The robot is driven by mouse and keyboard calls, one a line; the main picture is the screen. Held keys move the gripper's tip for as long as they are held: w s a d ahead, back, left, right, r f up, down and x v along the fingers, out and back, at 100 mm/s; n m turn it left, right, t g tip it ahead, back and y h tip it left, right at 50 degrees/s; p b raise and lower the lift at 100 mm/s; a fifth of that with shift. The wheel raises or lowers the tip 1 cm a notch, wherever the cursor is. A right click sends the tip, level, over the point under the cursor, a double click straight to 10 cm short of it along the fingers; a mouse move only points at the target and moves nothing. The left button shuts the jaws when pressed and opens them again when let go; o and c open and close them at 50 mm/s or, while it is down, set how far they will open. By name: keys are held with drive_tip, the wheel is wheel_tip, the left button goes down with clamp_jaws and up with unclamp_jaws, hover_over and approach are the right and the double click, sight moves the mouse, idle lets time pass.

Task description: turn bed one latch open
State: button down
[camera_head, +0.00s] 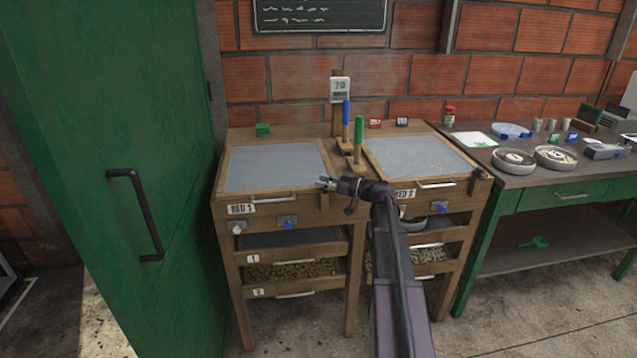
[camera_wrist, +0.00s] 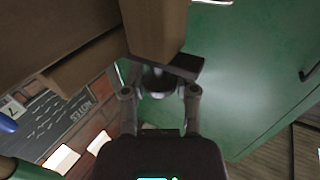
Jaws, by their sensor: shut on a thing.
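Bed one (camera_head: 272,215) is the left wooden bed, marked BED 1, with a grey top panel (camera_head: 275,167). My gripper (camera_head: 326,184) is at its right front corner, level with the top edge. In the wrist view my gripper (camera_wrist: 159,82) is shut on a small dark piece, which looks like the bed one latch (camera_wrist: 186,66), beside a wooden post (camera_wrist: 155,28). The fingertips and part of the latch are hidden, so its exact angle cannot be told. In the head view the gripper covers the latch.
A green door (camera_head: 130,170) with a dark handle stands close on the left. Bed two (camera_head: 420,155) is to the right. Blue and green upright handles (camera_head: 359,138) rise between the beds. A green table (camera_head: 540,180) with dishes stands at far right.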

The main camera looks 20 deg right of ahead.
drive_tip(key=shift+w+d, duration=0.15)
drive_tip(key=shift+d, duration=0.1)
drive_tip(key=shift+c, duration=2)
unclamp_jaws()
drive_tip(key=shift+a, duration=0.1)
drive_tip(key=shift+v, duration=0.8)
drive_tip(key=v, duration=1)
drive_tip(key=shift+s+d, duration=0.2)
drive_tip(key=shift+s, duration=0.05)
